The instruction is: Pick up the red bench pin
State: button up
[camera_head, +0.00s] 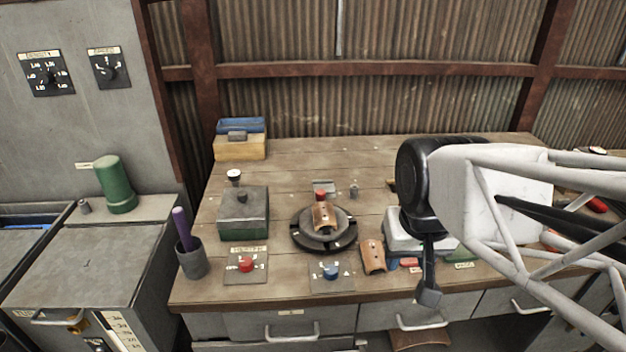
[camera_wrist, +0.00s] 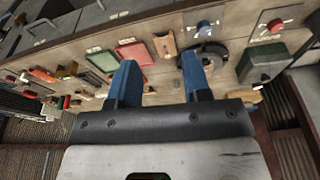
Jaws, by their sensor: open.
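I cannot single out the red bench pin with certainty. Small red pieces (camera_wrist: 45,75) lie among the clutter at the left of the wrist view. In the head view a red item (camera_head: 597,204) lies at the far right of the bench, partly behind my arm. My gripper (camera_wrist: 160,60) is open and empty, its two blue fingers apart above the bench. In the head view its dark end (camera_head: 428,294) hangs near the bench's front edge, and my arm hides much of the right side.
A round turntable (camera_head: 346,239) carries a curved wooden piece (camera_head: 324,216). Another wooden piece (camera_head: 373,256) lies beside it. A red mat (camera_wrist: 135,50) and green mat (camera_wrist: 103,62) lie nearby.

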jog(key=w+a+r+m, duration=0.1)
jog(key=w+m, duration=0.1)
jog(key=w, duration=0.8)
jog(key=m+g, duration=0.2)
jog(key=m, duration=0.4)
send_over(321, 192)
notch_tip(321, 192, down, 9)
jog(key=shift+s+d+f, duration=0.1)
jog(key=shift+s+d, duration=0.05)
jog(key=shift+w+f, duration=0.15)
jog(key=shift+w, duration=0.1)
jog(key=shift+f, duration=0.1)
jog(key=shift+f, duration=1.2)
jog(key=shift+f, duration=0.1)
jog(key=shift+a+f, duration=0.2)
jog(key=shift+f, duration=2.3)
